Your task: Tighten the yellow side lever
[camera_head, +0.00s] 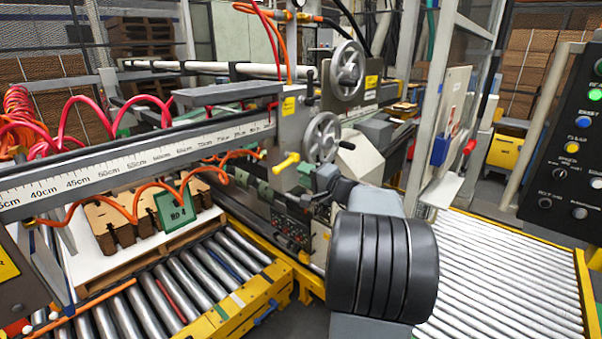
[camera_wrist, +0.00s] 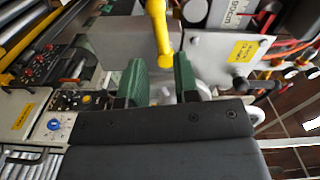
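The yellow side lever (camera_head: 286,163) sticks out from the grey machine head, below the lower handwheel. My gripper (camera_wrist: 160,72) has two green finger pads, apart from each other, with no visible contact on the lever. In the head view my gripper (camera_head: 308,174) is just right of the lever, partly hidden behind my own arm.
Two grey handwheels (camera_head: 348,70) (camera_head: 322,137) sit above and beside the lever. A ruler beam (camera_head: 150,148) runs left over cardboard blanks (camera_head: 103,228). Roller conveyors (camera_head: 500,275) lie at right and lower left. A button panel (camera_head: 570,150) stands at far right.

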